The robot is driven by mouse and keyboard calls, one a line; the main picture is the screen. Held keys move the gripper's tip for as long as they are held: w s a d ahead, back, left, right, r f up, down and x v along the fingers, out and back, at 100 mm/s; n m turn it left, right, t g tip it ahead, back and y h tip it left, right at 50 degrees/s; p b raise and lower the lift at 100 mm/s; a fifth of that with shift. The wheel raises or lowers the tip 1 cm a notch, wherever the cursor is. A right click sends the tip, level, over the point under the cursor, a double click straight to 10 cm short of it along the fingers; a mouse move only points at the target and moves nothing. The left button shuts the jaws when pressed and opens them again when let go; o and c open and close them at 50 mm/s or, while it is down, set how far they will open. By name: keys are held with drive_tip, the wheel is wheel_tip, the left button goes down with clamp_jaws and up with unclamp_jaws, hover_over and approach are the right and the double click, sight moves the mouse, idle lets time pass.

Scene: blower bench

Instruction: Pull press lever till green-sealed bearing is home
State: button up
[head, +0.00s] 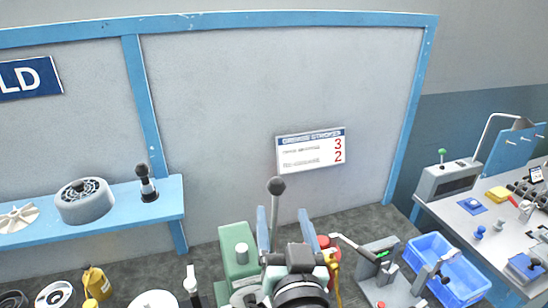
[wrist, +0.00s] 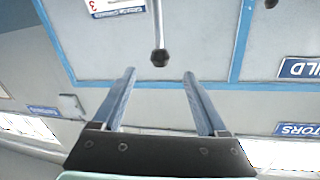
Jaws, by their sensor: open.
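The press lever (head: 276,187) shows as a grey rod with a dark round knob, rising just beyond my fingertips in the head view. In the wrist view the lever's knob (wrist: 159,58) lies in line with the gap between the fingers, apart from both. My gripper (head: 282,209) is open and empty, its blue fingers spread; it also shows in the wrist view (wrist: 159,74). A green machine body (head: 236,262), seemingly the press, stands left of my wrist, partly hidden by it. I cannot make out the green-sealed bearing.
A wall sign (head: 310,151) reads 3 and 2 in red. A blue shelf (head: 170,196) at left carries a grey ring-shaped housing (head: 84,203) and a dark-knobbed part (head: 147,186). A blue bin (head: 462,278) and a small device with a green light (head: 378,262) stand at right.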

sight(275, 180)
drive_tip(key=w+p, duration=0.1)
drive_tip(key=w, duration=0.2)
drive_tip(key=w+a+p, duration=0.1)
drive_tip(key=w, duration=0.3)
drive_tip(key=w+p, duration=0.2)
drive_tip(key=w, duration=0.2)
drive_tip(key=shift+w+a+r, duration=0.1)
drive_tip(key=shift+a+r, duration=0.05)
drive_tip(key=shift+w, duration=0.7)
drive_tip(key=shift+a, duration=0.1)
clamp_jaws()
idle(0.6)
